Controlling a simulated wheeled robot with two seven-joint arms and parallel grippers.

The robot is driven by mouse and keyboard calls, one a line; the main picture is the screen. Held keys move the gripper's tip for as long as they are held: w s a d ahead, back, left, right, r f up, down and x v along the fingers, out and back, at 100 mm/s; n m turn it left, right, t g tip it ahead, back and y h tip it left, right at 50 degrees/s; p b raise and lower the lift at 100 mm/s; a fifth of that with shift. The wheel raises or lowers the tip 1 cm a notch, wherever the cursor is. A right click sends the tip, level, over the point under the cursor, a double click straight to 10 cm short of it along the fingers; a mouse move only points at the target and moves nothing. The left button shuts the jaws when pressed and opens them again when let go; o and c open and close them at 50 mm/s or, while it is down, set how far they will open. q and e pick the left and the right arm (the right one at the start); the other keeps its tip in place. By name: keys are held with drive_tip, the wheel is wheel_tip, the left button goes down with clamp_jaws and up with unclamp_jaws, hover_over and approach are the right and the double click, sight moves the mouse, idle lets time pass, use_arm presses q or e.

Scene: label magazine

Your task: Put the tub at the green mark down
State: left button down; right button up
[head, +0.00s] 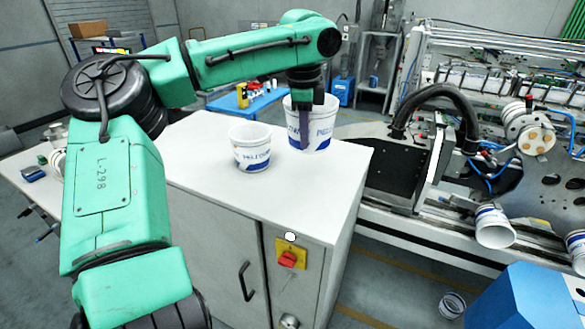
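A white tub with blue print (323,128) is at the far part of the white cabinet top. My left gripper (305,120) reaches down over its rim, with one finger in front of the near wall; the other finger is hidden by the tub. It looks shut on this tub. The tub is upright and looks larger than its neighbour, so it seems raised, but I cannot see a clear gap below it. A second white tub (252,152) stands upright on the cabinet to the left, apart from it. No green mark shows. My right gripper is out of view.
The near part of the white cabinet top (290,200) is clear. A machine with a black plate (395,170) stands to the right. More white tubs lie at the machine (493,228) and on the floor (452,305). A blue table (250,102) is behind.

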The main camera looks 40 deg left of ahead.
use_arm(q)
drive_tip(key=f, duration=0.4)
drive_tip(key=w+f+p, duration=0.1)
drive_tip(key=f, duration=0.3)
drive_tip(key=f+p, duration=0.1)
drive_tip(key=f, duration=0.3)
drive_tip(key=shift+w+a+f, duration=0.1)
drive_tip(key=shift+w+f, duration=0.05)
drive_tip(key=shift+w, duration=0.05)
drive_tip(key=shift+s+f, duration=0.15)
drive_tip(key=shift+f, duration=0.05)
drive_tip(key=shift+s, duration=0.2)
drive_tip(key=c, duration=1.5)
unclamp_jaws()
drive_tip(key=o, duration=0.4)
drive_tip(key=shift+w+f, duration=0.1)
drive_tip(key=shift+w, duration=0.15)
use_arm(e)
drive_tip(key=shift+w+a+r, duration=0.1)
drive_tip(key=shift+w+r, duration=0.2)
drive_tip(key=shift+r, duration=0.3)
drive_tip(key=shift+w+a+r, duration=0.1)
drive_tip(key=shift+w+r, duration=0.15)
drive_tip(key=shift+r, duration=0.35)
